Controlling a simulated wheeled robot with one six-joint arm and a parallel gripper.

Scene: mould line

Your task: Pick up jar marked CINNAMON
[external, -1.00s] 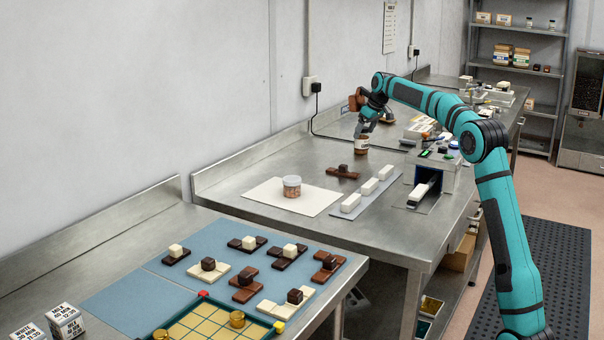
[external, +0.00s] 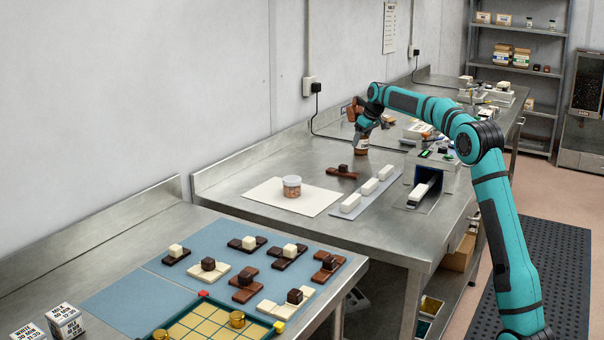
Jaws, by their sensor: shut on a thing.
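My gripper (external: 362,136) points down over the far part of the steel bench and is shut on a small brown jar (external: 361,147). The jar is upright, with its upper part hidden by the gripper. Its label is too small to read. I cannot tell whether its base touches the bench. Another jar (external: 292,187), clear with a pale lid and orange-brown contents, stands on a white sheet nearer the camera, apart from my gripper.
A dark brown piece (external: 342,172) lies just in front of the held jar. White blocks (external: 350,203) stand in a row on a grey strip. A grey machine (external: 434,165) stands to the right. The blue mat (external: 135,300) in front holds several chocolate pieces.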

